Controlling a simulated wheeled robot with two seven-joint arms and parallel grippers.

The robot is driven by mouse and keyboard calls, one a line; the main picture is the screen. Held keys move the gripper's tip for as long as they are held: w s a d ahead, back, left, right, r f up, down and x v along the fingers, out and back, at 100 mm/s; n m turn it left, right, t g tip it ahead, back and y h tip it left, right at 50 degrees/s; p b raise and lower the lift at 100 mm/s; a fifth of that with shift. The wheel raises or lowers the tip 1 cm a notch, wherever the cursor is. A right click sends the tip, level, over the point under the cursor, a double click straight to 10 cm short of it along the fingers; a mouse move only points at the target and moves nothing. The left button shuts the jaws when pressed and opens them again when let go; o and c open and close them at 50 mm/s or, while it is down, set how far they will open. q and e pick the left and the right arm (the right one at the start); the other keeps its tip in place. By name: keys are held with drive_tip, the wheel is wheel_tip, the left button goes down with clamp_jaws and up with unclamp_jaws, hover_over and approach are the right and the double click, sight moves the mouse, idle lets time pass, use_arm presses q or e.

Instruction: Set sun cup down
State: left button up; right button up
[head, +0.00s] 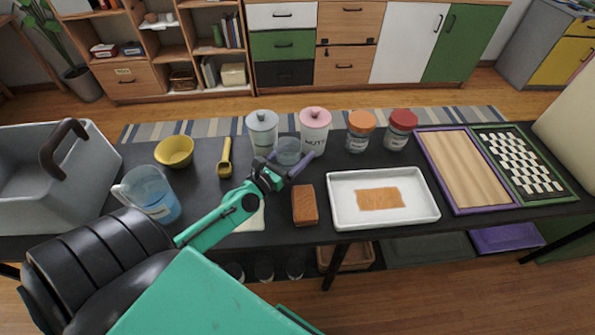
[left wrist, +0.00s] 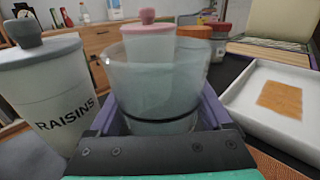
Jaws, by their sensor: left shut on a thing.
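A clear, pale bluish cup (head: 288,151) is between the fingers of my left gripper (head: 291,159), over the black table near its back edge. The left wrist view shows the cup (left wrist: 155,85) upright and close, with a purple finger on each side. My left gripper is shut on it. No sun mark can be made out on the cup. Whether its base touches the table is hidden by the gripper. My right gripper is not in view.
A grey-lidded raisins canister (head: 262,132) and a pink-lidded canister (head: 314,130) stand close behind the cup. Orange-lidded (head: 360,131) and red-lidded (head: 401,130) jars stand to the right. A brown block (head: 305,205) and white tray (head: 430,214) lie nearer. A yellow scoop (head: 225,160) lies left.

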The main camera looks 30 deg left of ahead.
sight(297, 162)
use_arm(q)
wheel_tip(297, 162, down, 4)
drive_tip(key=shift+r+b, duration=0.1)
drive_tip(key=shift+b, duration=0.9)
drive_tip(key=shift+f, duration=0.25)
drive_tip(key=o, duration=1.2)
drive_tip(key=shift+r, duration=0.1)
